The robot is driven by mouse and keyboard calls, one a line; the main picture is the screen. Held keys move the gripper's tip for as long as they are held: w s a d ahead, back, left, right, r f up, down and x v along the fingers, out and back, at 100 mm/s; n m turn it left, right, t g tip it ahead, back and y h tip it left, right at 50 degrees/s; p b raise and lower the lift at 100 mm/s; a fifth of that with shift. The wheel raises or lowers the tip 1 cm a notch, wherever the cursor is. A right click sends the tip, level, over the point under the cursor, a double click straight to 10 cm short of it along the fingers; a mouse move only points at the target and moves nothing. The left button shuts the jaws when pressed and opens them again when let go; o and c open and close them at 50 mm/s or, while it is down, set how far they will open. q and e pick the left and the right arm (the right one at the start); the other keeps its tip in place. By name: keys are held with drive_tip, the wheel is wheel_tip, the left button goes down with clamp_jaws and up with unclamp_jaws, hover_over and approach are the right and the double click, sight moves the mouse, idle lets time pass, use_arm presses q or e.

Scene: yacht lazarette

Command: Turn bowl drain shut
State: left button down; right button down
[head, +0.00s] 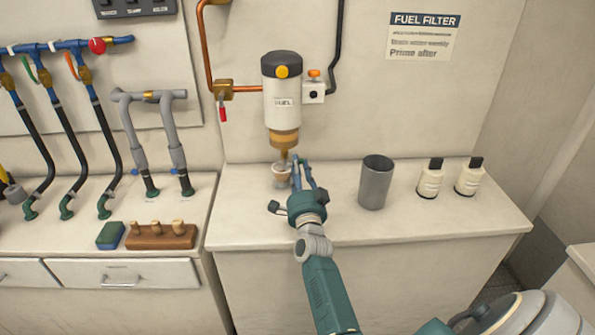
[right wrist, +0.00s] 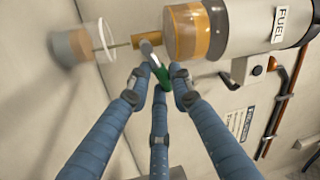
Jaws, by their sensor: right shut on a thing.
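The fuel filter (head: 282,85) is a white canister labelled FUEL on the wall, with an amber bowl (head: 284,139) below it. The bowl also shows in the right wrist view (right wrist: 187,32). Under it is the bowl drain (right wrist: 149,41), a small metal tap with a green handle (right wrist: 162,77). My right gripper (right wrist: 158,73) is shut on the green handle. In the head view the right gripper (head: 302,166) hides most of the drain. A thin stream runs from the drain into a clear cup (head: 281,175) holding pinkish-brown liquid. My left gripper is not in view.
A grey metal beaker (head: 375,183) and two small white bottles (head: 430,178) (head: 469,177) stand right of the gripper on the white counter (head: 440,217). A copper pipe with a red-handled valve (head: 222,108) runs left of the filter. Hoses and a wooden plug block (head: 160,236) are farther left.

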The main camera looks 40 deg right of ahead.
drive_tip(key=shift+f+m+h+b, duration=0.15)
drive_tip(key=shift+f+m+b, duration=0.2)
drive_tip(key=shift+m, duration=0.45)
drive_tip(key=shift+f+m+h+b, duration=0.2)
drive_tip(key=shift+f+m+b, duration=0.15)
drive_tip(key=shift+m, duration=0.45)
drive_tip(key=shift+f+m+h+b, duration=0.2)
drive_tip(key=shift+m+b, duration=0.25)
drive_tip(key=shift+m, duration=0.35)
drive_tip(key=shift+a+f+m+g, duration=0.1)
drive_tip(key=shift+m+g, duration=0.2)
drive_tip(key=c, duration=1.5)
unclamp_jaws()
drive_tip(key=shift+c, duration=0.2)
